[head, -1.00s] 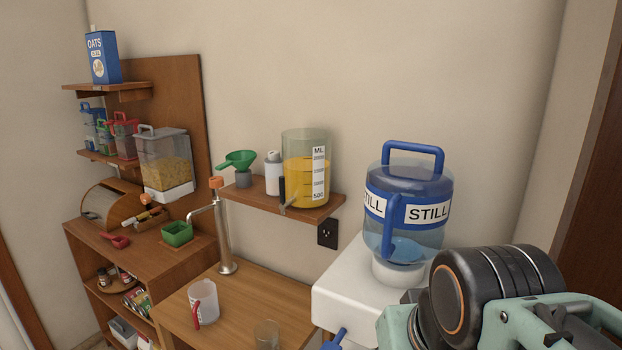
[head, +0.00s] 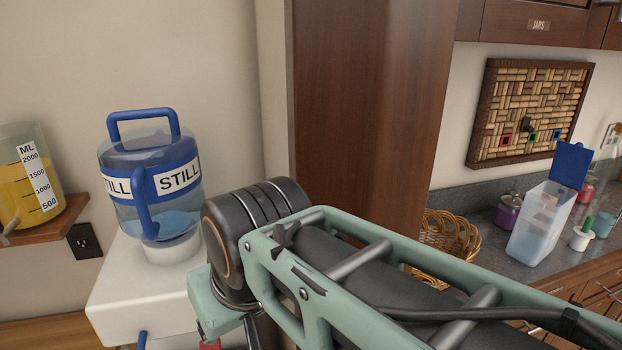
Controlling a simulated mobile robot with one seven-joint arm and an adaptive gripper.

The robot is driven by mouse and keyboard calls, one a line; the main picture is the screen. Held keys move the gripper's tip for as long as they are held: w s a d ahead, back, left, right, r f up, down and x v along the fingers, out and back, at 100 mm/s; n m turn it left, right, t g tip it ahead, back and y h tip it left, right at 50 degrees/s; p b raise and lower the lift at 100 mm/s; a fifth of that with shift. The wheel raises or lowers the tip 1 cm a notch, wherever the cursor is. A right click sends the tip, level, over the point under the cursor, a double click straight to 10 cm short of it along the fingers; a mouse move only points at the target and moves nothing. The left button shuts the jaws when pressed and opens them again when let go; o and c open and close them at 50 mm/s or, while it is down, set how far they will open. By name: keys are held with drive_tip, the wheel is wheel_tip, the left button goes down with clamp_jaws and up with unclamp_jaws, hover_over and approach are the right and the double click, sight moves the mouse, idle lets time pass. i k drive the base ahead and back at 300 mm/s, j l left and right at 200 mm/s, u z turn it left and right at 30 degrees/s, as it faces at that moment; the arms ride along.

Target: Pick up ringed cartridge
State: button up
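I cannot make out a ringed cartridge in the head view. My arm crosses the lower middle of the view, with a dark joint and pale green links. My gripper does not show, so what it holds or whether it is open cannot be seen. The arm hides part of the counter behind it and the area below it.
A blue-banded STILL water bottle (head: 165,197) stands upside down on a white dispenser (head: 120,288) at left. A yellow-filled measuring container (head: 25,183) is on a wall shelf. At right, a counter holds a wicker basket (head: 462,238) and a clear blue-lidded container (head: 540,222).

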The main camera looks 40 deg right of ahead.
sight(582, 235)
drive_tip(key=z, duration=0.4)
drive_tip(key=j+z, duration=0.15)
drive_tip(key=z, duration=1.05)
drive_tip(key=l+z, duration=0.1)
drive_tip(key=z, duration=0.35)
drive_tip(key=i+z, duration=0.1)
drive_tip(key=z, duration=0.8)
drive_tip(key=i+l+z, duration=0.15)
drive_tip(key=i+z, duration=0.15)
drive_tip(key=i+l, duration=0.2)
drive_tip(key=i, duration=0.3)
drive_tip(key=i+l, duration=0.15)
drive_tip(key=i, duration=0.3)
drive_tip(key=i+l+u, duration=0.1)
drive_tip(key=u, duration=0.25)
drive_tip(key=i+l+u, duration=0.1)
drive_tip(key=u, duration=0.25)
drive_tip(key=i+l+u, duration=0.15)
drive_tip(key=u, duration=0.2)
drive_tip(key=i+l, duration=0.15)
